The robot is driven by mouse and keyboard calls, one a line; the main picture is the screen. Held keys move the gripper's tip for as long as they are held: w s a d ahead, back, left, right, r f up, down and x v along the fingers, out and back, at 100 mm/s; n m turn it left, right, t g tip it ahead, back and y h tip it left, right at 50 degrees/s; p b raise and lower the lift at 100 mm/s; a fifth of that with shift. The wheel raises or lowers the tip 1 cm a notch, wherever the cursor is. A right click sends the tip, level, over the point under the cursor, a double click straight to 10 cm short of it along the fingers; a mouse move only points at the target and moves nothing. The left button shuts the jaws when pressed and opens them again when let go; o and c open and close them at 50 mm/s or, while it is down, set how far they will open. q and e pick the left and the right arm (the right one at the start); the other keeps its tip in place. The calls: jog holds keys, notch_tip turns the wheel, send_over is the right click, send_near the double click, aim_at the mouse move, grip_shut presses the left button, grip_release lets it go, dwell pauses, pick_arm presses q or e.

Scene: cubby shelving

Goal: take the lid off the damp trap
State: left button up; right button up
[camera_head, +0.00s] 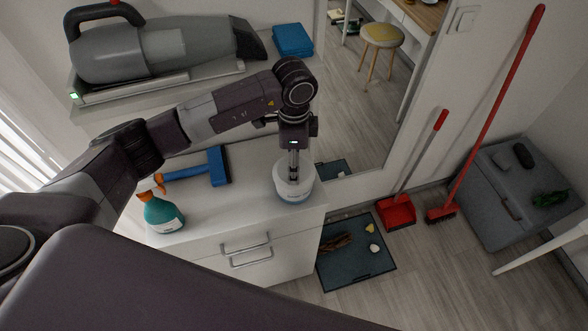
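The damp trap (297,194) is a small round white tub with a blue-grey label, upright near the right end of the white cabinet top. My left gripper (293,176) points straight down over the middle of the tub, its fingers at the top of it. The fingers look narrow and are seen nearly edge-on, so I cannot tell whether they are open or shut on the lid. The lid's edge is hard to make out from the tub, and the gripper hides part of the top. My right gripper is not in view.
A teal spray bottle (163,215) and a blue squeegee-like tool (217,167) stand or lie left of the tub on the cabinet top (245,211). A grey handheld vacuum (160,50) and a folded blue cloth (292,40) are behind. A dark mat (357,275) lies on the floor to the right.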

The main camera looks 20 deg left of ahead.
pick_arm(q)
jog(key=shift+s, duration=0.2)
grip_shut()
jog(key=shift+f, duration=0.1)
